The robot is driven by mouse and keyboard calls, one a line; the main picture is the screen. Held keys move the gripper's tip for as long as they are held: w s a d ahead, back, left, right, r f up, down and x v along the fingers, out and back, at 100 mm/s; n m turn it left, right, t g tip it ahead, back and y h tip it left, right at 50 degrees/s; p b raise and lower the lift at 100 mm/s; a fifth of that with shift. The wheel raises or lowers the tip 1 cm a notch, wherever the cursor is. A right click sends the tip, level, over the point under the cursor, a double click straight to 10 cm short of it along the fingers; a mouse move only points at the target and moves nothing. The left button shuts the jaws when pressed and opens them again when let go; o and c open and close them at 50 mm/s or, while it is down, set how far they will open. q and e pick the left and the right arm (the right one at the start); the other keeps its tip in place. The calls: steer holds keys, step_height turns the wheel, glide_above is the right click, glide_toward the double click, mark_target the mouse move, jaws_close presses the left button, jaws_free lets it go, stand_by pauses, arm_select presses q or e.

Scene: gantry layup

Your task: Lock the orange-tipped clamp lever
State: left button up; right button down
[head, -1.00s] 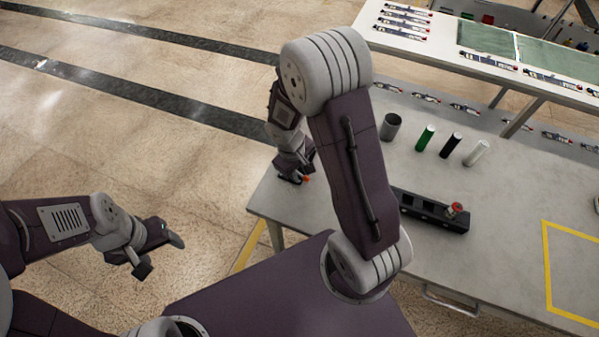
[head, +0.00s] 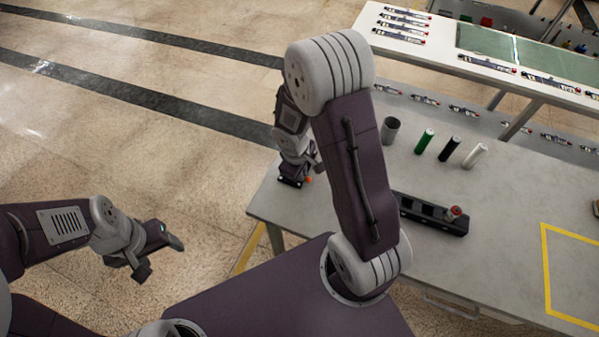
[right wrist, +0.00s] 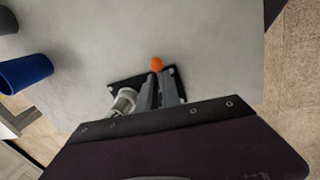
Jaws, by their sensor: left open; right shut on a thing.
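The clamp's orange tip (right wrist: 157,64) shows in the right wrist view at the ends of my right gripper's fingers (right wrist: 162,88). The clamp's dark base plate (right wrist: 120,86) lies on the grey table around and under the fingers. My right gripper (head: 296,172) is shut on the lever, with the orange tip (head: 309,180) just beside it at the table's left end in the head view. The fingers hide most of the lever, so its angle cannot be told. My left gripper (head: 160,257) is open and empty, off the table at the left.
A grey cup (head: 390,130) and green, black and white cylinders stand on the table (head: 520,200). A dark box with a red button (head: 453,213) sits nearer. A blue cup (right wrist: 25,72) shows in the right wrist view.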

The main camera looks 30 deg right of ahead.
steer(key=shift+s, duration=0.1)
steer(key=c, duration=1.6)
jaws_free()
steer(key=shift+o, duration=0.3)
steer(key=shift+d, duration=0.15)
step_height(320, 180, up, 9)
steer(key=s+a+p, duration=0.1)
steer(key=p, duration=0.1)
steer(key=shift+a+p, duration=0.25)
steer(key=shift+p, duration=0.15)
